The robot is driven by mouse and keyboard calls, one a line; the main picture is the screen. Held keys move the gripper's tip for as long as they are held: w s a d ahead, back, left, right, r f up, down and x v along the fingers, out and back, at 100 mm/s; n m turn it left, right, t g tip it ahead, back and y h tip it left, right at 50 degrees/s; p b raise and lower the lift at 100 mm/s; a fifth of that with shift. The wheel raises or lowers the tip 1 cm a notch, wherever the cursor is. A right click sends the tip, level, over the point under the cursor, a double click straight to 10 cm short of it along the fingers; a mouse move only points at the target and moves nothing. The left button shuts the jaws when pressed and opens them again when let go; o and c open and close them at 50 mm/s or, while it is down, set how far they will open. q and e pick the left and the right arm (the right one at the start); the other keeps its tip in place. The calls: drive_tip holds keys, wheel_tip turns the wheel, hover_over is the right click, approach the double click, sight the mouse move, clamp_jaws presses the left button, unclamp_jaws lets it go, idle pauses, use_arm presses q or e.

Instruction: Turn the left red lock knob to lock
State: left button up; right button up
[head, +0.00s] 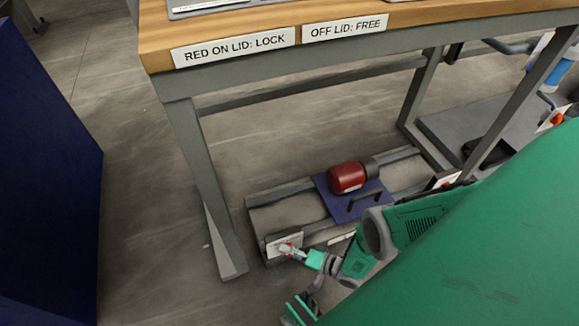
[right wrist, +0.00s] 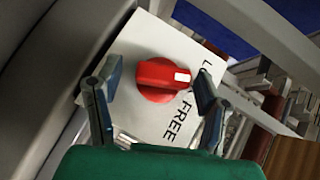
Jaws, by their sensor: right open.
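The left red lock knob (right wrist: 158,80) sits on a white plate (right wrist: 148,44) in the right wrist view. Its white mark faces right, toward the partly hidden word starting "LO"; "FREE" shows below. In the head view the knob (head: 285,247) is small on the plate at the near left end of the low grey frame (head: 256,222). My right gripper (head: 297,252) is at the knob. In the right wrist view its fingers stand open, one on each side of the knob, with visible gaps. I cannot tell its depth from the plate. My left gripper is not in view.
A workbench (head: 157,40) with signs "RED ON LID: LOCK" (head: 234,48) and "OFF LID: FREE" (head: 345,28) stands above. Its leg (head: 205,190) is left of the frame. A blue lid (head: 340,204) with a handle and a red cylinder (head: 346,177) lie on the frame.

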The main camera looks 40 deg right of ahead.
drive_tip(key=c, duration=1.2)
drive_tip(key=shift+o, duration=0.3)
drive_tip(key=shift+r+n+g+h+p, duration=0.2)
drive_tip(key=shift+n+g+h+p, duration=0.15)
drive_tip(key=shift+p, duration=0.4)
drive_tip(key=shift+s+f+n+g+h, duration=0.1)
drive_tip(key=shift+f+n+g+h, duration=0.05)
drive_tip(key=shift+n+g+h, duration=0.3)
drive_tip(key=o, duration=1.1)
drive_tip(key=shift+o, duration=0.2)
